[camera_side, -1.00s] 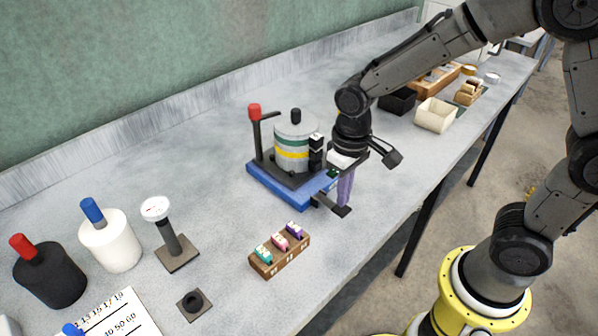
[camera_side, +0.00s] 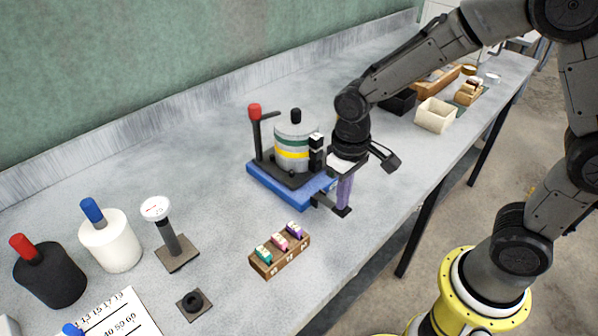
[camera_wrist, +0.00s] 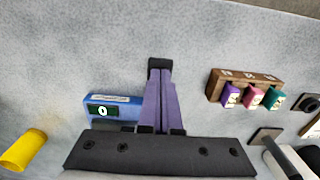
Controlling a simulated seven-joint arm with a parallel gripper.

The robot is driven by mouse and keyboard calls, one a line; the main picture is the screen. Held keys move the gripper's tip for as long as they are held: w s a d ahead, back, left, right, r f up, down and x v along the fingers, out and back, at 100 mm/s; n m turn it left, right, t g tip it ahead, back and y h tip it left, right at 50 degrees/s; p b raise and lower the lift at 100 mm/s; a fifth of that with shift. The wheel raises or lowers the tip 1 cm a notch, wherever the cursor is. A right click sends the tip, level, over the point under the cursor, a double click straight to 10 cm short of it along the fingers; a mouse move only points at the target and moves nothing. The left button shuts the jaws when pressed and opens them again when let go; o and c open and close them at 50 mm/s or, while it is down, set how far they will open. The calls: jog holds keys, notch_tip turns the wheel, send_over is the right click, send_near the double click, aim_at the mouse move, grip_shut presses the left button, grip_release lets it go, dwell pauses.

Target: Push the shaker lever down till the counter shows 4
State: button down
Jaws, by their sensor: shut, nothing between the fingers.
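The shaker stands mid-table in the side view, with a blue base (camera_side: 268,182) and a banded grey canister (camera_side: 292,150). A black post with a red knob (camera_side: 254,111) rises at its left. Which part is the lever is hard to tell; a short dark bar (camera_side: 321,201) juts from the base's front toward my fingers. The counter (camera_wrist: 103,112) on the blue base reads 0 in the wrist view. My gripper (camera_side: 343,208) is shut and empty, pointing down beside the base's front right corner. Its purple fingers also show in the wrist view (camera_wrist: 160,68). Contact with the bar cannot be told.
A wooden rack (camera_side: 280,258) with teal, pink and purple pieces is in front. A gauge on a stand (camera_side: 168,235), white (camera_side: 110,245) and black (camera_side: 50,280) bottles are left. A cream bin (camera_side: 435,114) is right. A yellow cylinder (camera_wrist: 22,150) shows in the wrist view.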

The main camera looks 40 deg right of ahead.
jog(key=shift+f, duration=1)
jog(key=shift+r, duration=3.05)
jog(key=shift+f, duration=1.55)
jog(key=shift+f, duration=0.1)
jog(key=shift+f, duration=1.4)
jog(key=shift+r, duration=3.05)
